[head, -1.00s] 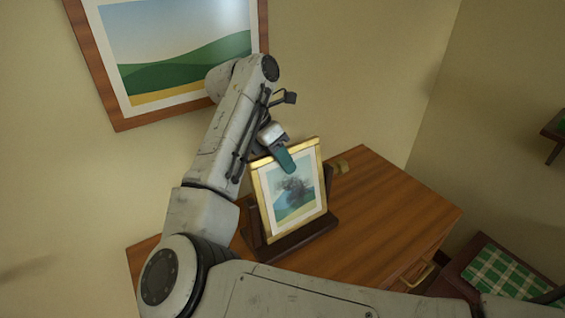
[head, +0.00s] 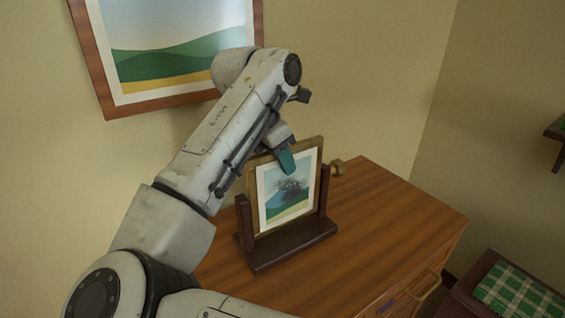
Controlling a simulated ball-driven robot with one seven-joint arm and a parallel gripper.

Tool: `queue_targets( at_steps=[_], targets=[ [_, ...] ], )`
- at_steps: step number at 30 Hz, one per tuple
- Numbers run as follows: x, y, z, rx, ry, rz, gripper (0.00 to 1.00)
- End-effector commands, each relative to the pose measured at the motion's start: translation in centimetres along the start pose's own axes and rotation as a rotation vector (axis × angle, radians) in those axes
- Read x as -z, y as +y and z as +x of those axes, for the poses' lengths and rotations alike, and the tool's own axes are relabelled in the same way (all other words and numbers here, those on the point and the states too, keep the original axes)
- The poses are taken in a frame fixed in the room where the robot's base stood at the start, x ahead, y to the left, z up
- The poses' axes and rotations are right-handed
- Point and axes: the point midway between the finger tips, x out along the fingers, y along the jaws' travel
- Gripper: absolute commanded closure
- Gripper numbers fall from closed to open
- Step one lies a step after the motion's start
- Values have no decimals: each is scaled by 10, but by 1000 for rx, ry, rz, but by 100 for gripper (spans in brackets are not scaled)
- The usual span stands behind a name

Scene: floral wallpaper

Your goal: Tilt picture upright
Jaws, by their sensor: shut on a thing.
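The small picture (head: 278,210) is in a gold-brown frame and shows a dark tree on blue and green hills. It sits between the two dark posts of a wooden stand (head: 292,245) on the wooden cabinet (head: 390,225). The picture looks near upright, in line with the posts. My gripper (head: 286,163) is at the top edge of the frame, with one teal finger in front of it. It is shut on the frame's top edge. The other finger is hidden behind the picture.
A large framed landscape (head: 170,50) hangs on the wall behind my arm. A brass knob (head: 337,167) is at the stand's right side. A green checked seat (head: 520,295) stands right of the cabinet. The cabinet top to the right is clear.

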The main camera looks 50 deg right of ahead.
Motion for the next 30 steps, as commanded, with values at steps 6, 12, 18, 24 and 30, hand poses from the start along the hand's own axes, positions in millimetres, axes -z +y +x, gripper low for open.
queue_targets(
  at_steps=[6,12,18,24,30],
  targets=[
    [0,0,-1,-2,-1,-1,64],
    [0,0,0,0,0,0,55],
    [0,0,-4,-1,0,0,55],
    [0,1,-33,-4,1,0,55],
    [0,1,-72,-3,1,-1,55]
  ],
)
